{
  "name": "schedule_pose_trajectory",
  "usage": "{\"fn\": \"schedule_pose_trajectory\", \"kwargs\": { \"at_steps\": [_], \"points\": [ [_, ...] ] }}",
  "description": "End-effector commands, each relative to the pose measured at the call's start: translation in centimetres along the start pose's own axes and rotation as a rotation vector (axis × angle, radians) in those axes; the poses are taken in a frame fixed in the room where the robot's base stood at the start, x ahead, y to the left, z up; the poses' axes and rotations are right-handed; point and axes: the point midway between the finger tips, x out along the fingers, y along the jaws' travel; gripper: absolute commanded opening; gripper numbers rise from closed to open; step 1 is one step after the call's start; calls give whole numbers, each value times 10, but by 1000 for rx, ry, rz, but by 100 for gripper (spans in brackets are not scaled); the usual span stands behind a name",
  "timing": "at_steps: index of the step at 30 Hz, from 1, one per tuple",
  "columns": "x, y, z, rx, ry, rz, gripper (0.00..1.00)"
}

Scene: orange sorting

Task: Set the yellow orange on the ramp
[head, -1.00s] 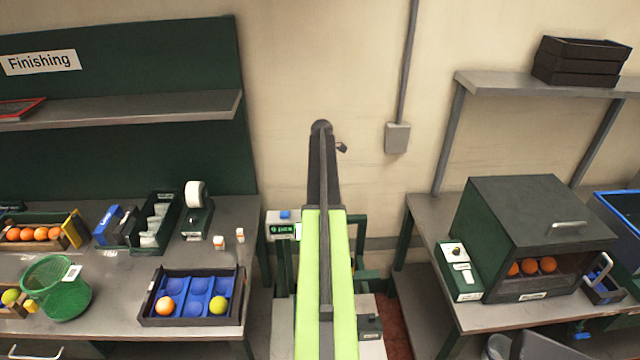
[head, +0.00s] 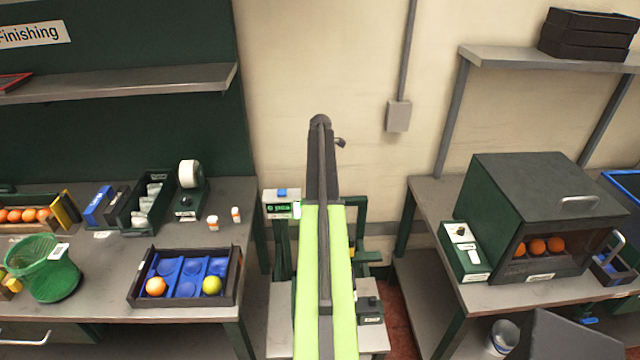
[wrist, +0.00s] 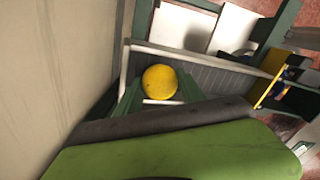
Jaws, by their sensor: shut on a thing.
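The yellow orange (wrist: 160,82) is in the wrist view, left of the middle. My gripper (wrist: 161,92) is shut on it, with a dark green finger showing on each side. Behind and to the right of the orange is a grey ribbed surface (wrist: 222,78) with a pale rim, which looks like the ramp. Whether the orange touches it I cannot tell. In the head view my arm reaches straight ahead and hides the gripper and the held orange.
On the left bench, a blue-lined tray (head: 183,303) holds an orange and a yellow-green fruit. A green basket (head: 45,270) stands left of it. On the right bench stands a dark green box (head: 545,190) with oranges inside. A scale-like device (head: 282,203) is left of my arm.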

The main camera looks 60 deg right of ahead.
Motion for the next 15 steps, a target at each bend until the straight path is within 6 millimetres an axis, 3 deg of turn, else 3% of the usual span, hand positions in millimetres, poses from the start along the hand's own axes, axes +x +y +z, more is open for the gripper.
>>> {"fn": "schedule_pose_trajectory", "kwargs": {
  "at_steps": [11, 12, 15],
  "points": [
    [0, 0, -1, -1, 0, 0, 5],
    [0, 0, -1, -1, 0, 0, 50],
    [0, 0, -1, -1, 0, 0, 63]
  ]
}}
